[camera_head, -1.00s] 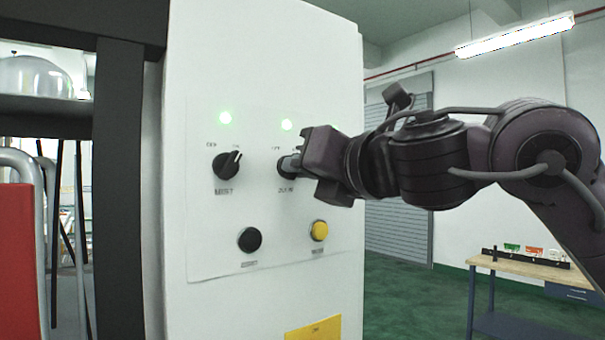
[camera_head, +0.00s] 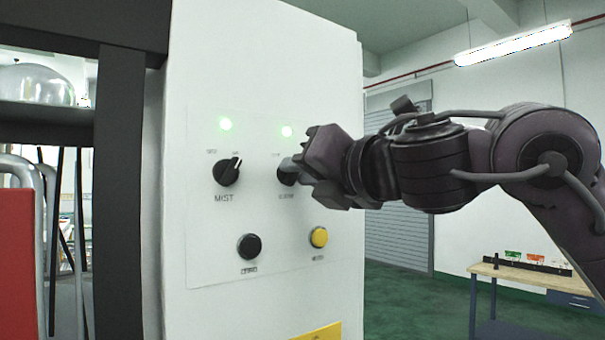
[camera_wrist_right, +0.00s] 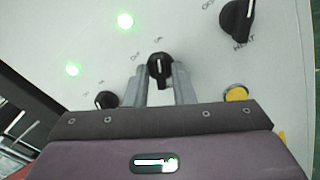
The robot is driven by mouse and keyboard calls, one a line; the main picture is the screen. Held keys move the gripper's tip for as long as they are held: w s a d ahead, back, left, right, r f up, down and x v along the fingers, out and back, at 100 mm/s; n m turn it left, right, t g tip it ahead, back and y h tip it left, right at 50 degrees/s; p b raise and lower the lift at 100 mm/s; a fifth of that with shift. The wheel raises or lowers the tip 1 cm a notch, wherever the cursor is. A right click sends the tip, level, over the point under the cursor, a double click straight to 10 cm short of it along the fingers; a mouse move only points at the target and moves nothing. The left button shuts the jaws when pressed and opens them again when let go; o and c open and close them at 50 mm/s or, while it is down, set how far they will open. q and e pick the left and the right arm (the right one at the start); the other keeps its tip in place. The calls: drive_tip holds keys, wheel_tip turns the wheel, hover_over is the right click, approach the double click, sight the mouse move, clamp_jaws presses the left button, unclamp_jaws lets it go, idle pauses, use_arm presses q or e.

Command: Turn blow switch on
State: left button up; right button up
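A white control panel (camera_head: 270,280) carries a row of black rotary switches. The MIST switch (camera_head: 227,171) is on the left, its pointer tilted up and right. The middle switch (camera_head: 284,178) is partly hidden by my right gripper (camera_head: 291,165); its label is too blurred to read. In the right wrist view, this switch (camera_wrist_right: 160,68) sits between the two grey fingers of my right gripper (camera_wrist_right: 160,86), which stand apart with small gaps beside it. A further switch (camera_wrist_right: 106,100) shows to the left there. My left gripper is not in view.
Green lamps (camera_head: 225,124) and (camera_head: 287,132) glow above the switches. A black button (camera_head: 249,246) and a yellow button (camera_head: 318,237) are below. A workbench (camera_head: 530,275) stands at the far right, with open green floor before it.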

drive_tip(key=shift+o, duration=0.6)
drive_tip(key=shift+f, duration=0.1)
drive_tip(key=shift+s+d+f, duration=0.1)
drive_tip(key=shift+s+d, duration=0.05)
drive_tip(key=shift+s, duration=0.05)
drive_tip(key=b+v, duration=0.3)
drive_tip(key=v, duration=0.4)
drive_tip(key=shift+s+b, duration=0.15)
drive_tip(key=shift+b, duration=0.15)
drive_tip(key=shift+d, duration=0.15)
